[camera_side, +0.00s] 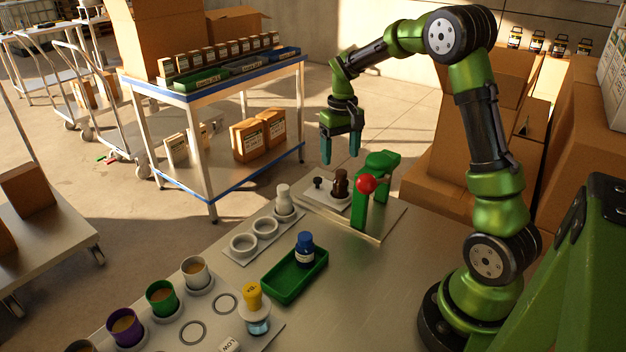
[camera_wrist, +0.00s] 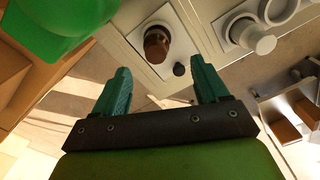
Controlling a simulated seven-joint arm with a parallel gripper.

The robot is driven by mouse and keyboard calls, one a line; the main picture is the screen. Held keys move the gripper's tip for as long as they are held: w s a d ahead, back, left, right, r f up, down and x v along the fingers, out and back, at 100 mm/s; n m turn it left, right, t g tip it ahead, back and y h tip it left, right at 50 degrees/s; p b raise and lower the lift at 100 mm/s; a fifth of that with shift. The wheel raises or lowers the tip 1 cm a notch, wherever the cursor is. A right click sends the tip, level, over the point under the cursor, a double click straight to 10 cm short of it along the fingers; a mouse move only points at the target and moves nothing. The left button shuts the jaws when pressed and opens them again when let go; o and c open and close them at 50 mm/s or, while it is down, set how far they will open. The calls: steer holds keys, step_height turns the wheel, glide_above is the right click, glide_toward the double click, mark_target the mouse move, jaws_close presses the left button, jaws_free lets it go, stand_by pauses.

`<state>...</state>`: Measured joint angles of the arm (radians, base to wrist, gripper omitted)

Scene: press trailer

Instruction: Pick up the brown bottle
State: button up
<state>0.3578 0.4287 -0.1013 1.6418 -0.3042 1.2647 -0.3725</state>
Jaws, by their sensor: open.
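The brown bottle (camera_side: 341,183) stands upright on a small white plate (camera_side: 317,195), close beside a green press (camera_side: 378,175) with a red ball knob (camera_side: 366,183). In the wrist view the brown bottle (camera_wrist: 157,43) shows from above, beyond and between my two fingertips. My gripper (camera_side: 341,162) hangs over the far side of the plate with its fingers pointing down. Its teal fingers are apart and nothing is between them; they also show in the wrist view (camera_wrist: 160,80). The bottle and the fingers do not touch.
A small black knob (camera_side: 318,182) stands on the plate left of the bottle. A white bottle (camera_side: 284,200) stands in a ring holder. A yellow-topped bottle (camera_side: 254,308) and several cups stand nearer. The bench right of the tray is clear.

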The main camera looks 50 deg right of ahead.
mark_target(342, 172)
step_height(342, 172, down, 4)
steer(key=shift+r, duration=0.2)
steer(key=shift+s+d+f, duration=0.1)
steer(key=shift+s+f, duration=0.05)
steer(key=shift+f, duration=1.2)
steer(key=shift+s+d+f, duration=0.1)
steer(key=shift+s+f, duration=0.05)
steer(key=shift+f, duration=1.2)
steer(key=shift+c, duration=0.3)
